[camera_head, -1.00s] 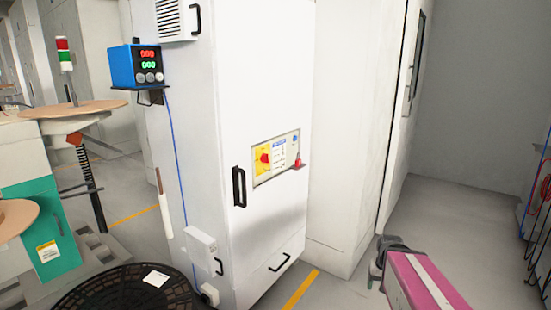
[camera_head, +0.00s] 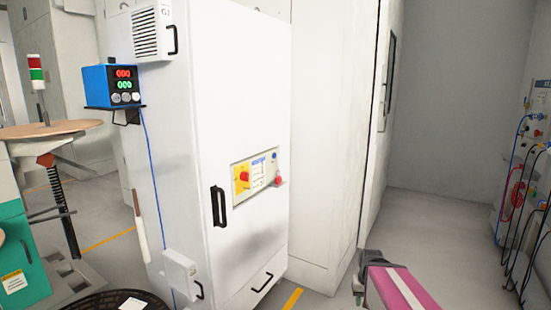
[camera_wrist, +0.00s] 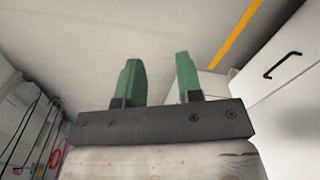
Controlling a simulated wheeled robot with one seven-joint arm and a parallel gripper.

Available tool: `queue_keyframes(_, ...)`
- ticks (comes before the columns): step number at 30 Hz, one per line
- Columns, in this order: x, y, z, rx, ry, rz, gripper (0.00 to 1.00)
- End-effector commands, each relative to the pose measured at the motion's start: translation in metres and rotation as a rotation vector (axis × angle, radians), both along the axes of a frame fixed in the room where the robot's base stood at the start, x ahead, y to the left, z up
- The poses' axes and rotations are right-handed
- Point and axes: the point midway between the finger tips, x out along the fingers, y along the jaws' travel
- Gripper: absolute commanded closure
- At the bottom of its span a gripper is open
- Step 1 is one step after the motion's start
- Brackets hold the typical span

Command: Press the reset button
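A control panel (camera_head: 256,177) is set in the front of a tall white cabinet (camera_head: 240,90). It carries a yellow plate with a red switch (camera_head: 243,176), a white label, a small blue button (camera_head: 275,155) at its upper right and a red knob (camera_head: 278,180) at its lower right. The lettering is too small to show which is the reset button. My gripper (camera_wrist: 157,77) shows in the wrist view with two green fingers apart and nothing between them. It points at open floor, away from the panel. The panel is not in the wrist view.
A blue meter box (camera_head: 110,85) sits on a bracket at the cabinet's left side. The cabinet has a black door handle (camera_head: 218,206) beside the panel. A black reel (camera_head: 110,302) lies at the bottom left. Cables hang at the right wall (camera_head: 520,190).

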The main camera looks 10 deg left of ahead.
Motion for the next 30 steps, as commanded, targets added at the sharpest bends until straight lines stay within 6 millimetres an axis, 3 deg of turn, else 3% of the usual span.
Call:
queue_keyframes(1, 0.0, 0.0, 0.0, 0.0, 0.0, 0.0, 0.83)
queue_keyframes(3, 0.0, 0.0, 0.0, 0.0, 0.0, 0.0, 1.0)
queue_keyframes(30, 0.0, 0.0, 0.0, 0.0, 0.0, 0.0, 1.0)
